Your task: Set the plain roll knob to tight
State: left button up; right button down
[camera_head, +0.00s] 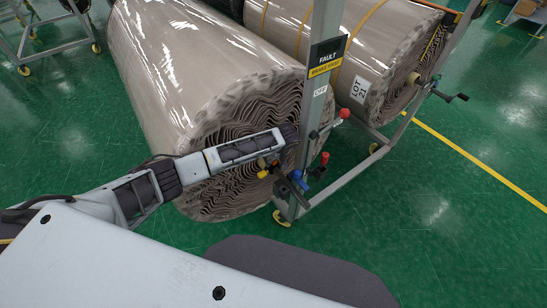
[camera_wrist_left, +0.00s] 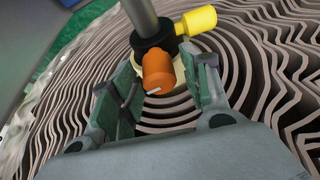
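The plain roll (camera_head: 190,70) is the near one, with wavy layers on its end face and no straps. In the left wrist view an orange knob (camera_wrist_left: 158,72) with a short white mark sits on a black hub below a grey shaft. A yellow knob or handle (camera_wrist_left: 200,20) sticks out from the same hub to the upper right. My left gripper (camera_wrist_left: 166,78) is open, with one finger on each side of the orange knob and gaps visible. In the head view my left arm reaches across the roll's end, and the gripper partly hides the knob. My right gripper is not in view.
A grey post with a FAULT sign (camera_head: 327,55) stands right beside the gripper. Blue (camera_head: 297,174) and red (camera_head: 324,158) knobs and a red-tipped lever (camera_head: 345,113) are close by. A strapped roll labelled LOT 21 (camera_head: 360,90) lies behind.

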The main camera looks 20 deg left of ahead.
pick_arm(q)
jog(key=c, duration=0.8)
jog(key=shift+s+m+h+p, duration=0.1)
jog(key=shift+m+h+p, duration=0.2)
jog(key=shift+m+p, duration=0.65)
jog(key=shift+m+t+h+p, duration=0.3)
jog(key=shift+m+t+p, duration=0.1)
jog(key=shift+m+p, duration=0.45)
jog(key=m+h, duration=0.1)
jog(key=m, duration=0.3)
jog(key=shift+m+t+h, duration=0.3)
jog(key=shift+m+h, duration=0.6)
jog(key=shift+m, duration=0.9)
jog(key=shift+m+h, duration=0.5)
jog(key=shift+m, duration=0.9)
jog(key=o, duration=1)
